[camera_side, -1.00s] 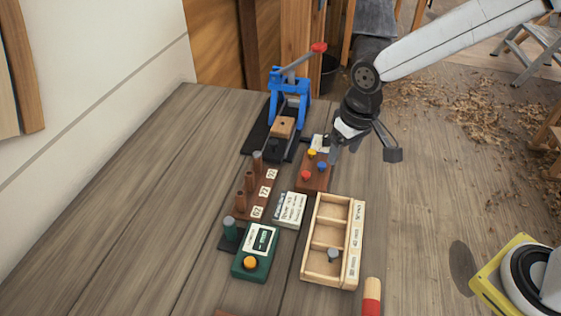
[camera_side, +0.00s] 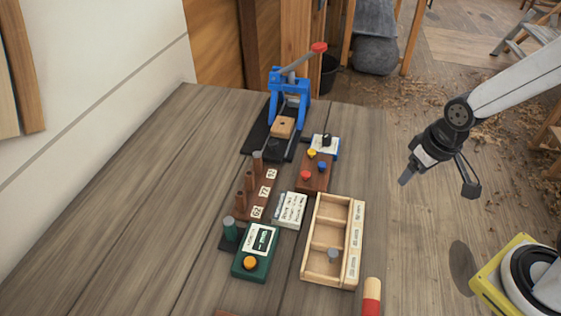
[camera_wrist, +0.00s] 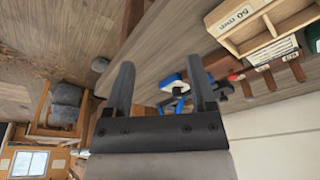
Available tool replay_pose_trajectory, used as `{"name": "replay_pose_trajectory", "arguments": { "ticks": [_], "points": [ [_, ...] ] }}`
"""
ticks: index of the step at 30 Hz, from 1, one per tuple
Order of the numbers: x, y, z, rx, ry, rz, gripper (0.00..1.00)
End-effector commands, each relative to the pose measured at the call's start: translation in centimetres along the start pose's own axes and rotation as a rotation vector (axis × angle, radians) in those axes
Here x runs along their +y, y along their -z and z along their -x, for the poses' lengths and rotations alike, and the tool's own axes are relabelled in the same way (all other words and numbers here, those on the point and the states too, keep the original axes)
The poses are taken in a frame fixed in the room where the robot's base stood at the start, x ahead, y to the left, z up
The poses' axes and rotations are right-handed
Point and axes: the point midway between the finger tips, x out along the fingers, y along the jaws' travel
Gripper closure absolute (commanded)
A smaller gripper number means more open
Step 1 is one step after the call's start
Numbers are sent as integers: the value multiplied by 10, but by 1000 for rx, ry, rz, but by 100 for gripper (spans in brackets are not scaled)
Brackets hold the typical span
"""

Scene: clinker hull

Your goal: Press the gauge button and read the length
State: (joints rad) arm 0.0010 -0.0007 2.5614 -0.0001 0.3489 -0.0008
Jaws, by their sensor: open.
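The green gauge (camera_side: 256,250) stands at the near left of the bench in the side view. It has an orange button (camera_side: 250,263) on its front part and a small display (camera_side: 262,238) too small to read. A green post with a grey top (camera_side: 229,229) stands at the gauge's left. My gripper (camera_side: 436,183) is open and empty, in the air right of the bench objects, well apart from the gauge. In the wrist view the two fingers (camera_wrist: 160,88) are spread with nothing between them.
A wooden sorting tray (camera_side: 314,207) holds a grey-topped piece (camera_side: 333,255) in its near compartment. A red-ended handle (camera_side: 372,290) lies at the front.

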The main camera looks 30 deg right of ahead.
Motion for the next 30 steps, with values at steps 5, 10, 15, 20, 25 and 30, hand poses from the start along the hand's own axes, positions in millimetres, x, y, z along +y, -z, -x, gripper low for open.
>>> {"name": "replay_pose_trajectory", "arguments": {
  "ticks": [5, 10, 15, 20, 25, 30],
  "points": [
    [0, 0, 0, -1, 0, 0, 28],
    [0, 0, 0, -1, 0, 0, 54],
    [0, 0, 0, -1, 0, 0, 100],
    [0, 0, 0, -1, 0, 0, 100],
    [0, 0, 0, -1, 0, 0, 100],
    [0, 0, 0, -1, 0, 0, 100]
  ]
}}
